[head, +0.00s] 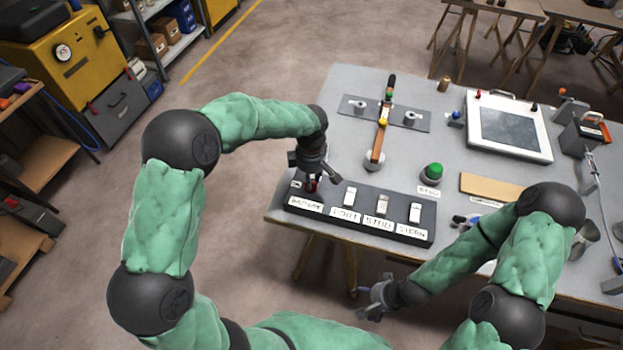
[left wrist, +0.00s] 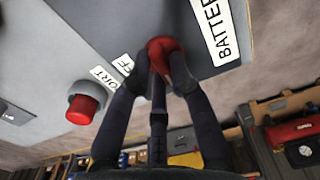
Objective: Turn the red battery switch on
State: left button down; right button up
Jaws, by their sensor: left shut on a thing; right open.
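The red battery switch (head: 311,184) is at the left end of a dark switch panel (head: 424,234), behind the label reading BATTERY. My left gripper (head: 313,178) reaches down onto it from above and mostly covers it. In the left wrist view the red knob (left wrist: 163,50) sits between the fingers of my left gripper (left wrist: 160,75), which are shut on it. Which way the switch is turned cannot be told. My right gripper (head: 373,300) is open and empty, low in front of the table edge, away from the panel.
White rocker switches (head: 384,205) stand right of the battery switch. Behind the panel are a green button (head: 433,171) and a lever with an orange-brown arm (head: 378,142). A framed screen (head: 508,127) lies at the back right. The grey table (head: 340,100) is bare at back left.

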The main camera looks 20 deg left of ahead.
pick_arm(q)
jog(key=shift+n, duration=0.4)
jog(key=c, duration=1.1)
grip_release()
jog(key=shift+r, duration=0.1)
notch_tip(320, 180, up, 12)
jog(key=shift+f, duration=0.1)
